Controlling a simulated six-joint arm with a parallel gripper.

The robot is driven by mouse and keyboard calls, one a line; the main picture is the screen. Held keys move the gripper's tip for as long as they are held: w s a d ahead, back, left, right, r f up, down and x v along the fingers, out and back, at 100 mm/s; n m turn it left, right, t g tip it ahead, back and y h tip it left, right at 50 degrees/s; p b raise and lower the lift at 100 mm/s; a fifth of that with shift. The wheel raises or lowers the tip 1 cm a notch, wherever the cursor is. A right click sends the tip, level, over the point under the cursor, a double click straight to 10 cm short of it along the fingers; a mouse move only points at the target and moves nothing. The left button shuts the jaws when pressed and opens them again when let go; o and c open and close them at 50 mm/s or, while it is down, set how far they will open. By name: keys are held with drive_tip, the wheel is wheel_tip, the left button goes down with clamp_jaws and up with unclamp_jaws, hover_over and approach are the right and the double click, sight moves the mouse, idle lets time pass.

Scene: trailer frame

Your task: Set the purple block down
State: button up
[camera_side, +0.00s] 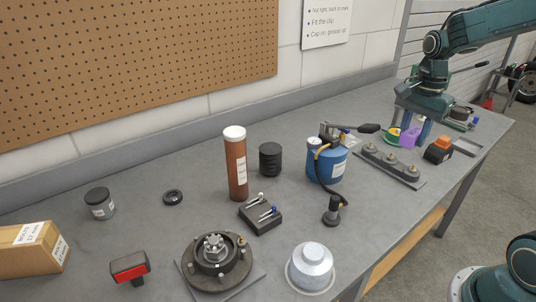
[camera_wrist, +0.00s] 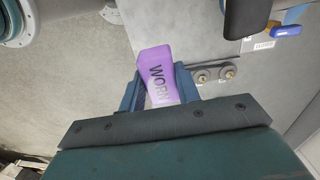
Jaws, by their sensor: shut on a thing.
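The purple block (camera_wrist: 157,73) carries the dark letters "WORN" on its face. In the wrist view it is between the two blue fingers of my gripper (camera_wrist: 160,88), which is shut on it. In the side view the purple block (camera_side: 409,138) shows at the far right end of the bench, below my gripper (camera_side: 415,130). A green and yellow round thing (camera_side: 393,136) is just left of it. I cannot tell whether the block touches the bench top.
A grey plate with several round studs (camera_side: 392,165) lies in front of the block. An orange and black item (camera_side: 439,150) is to its right. A blue container with a lever (camera_side: 326,160) stands to the left. The bench (camera_side: 140,225) has bare room at the left.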

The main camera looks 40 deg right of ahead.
wheel_tip(320, 180, up, 5)
drive_tip(key=shift+r, duration=0.15)
drive_tip(key=w+a, duration=0.4)
drive_tip(key=w, duration=0.3)
hover_over(289, 201)
drive_tip(key=f, duration=0.2)
drive_tip(key=shift+f, duration=1.55)
drive_tip(key=shift+f, duration=0.1)
wheel_tip(289, 201, down, 20)
drive_tip(key=shift+r, duration=0.15)
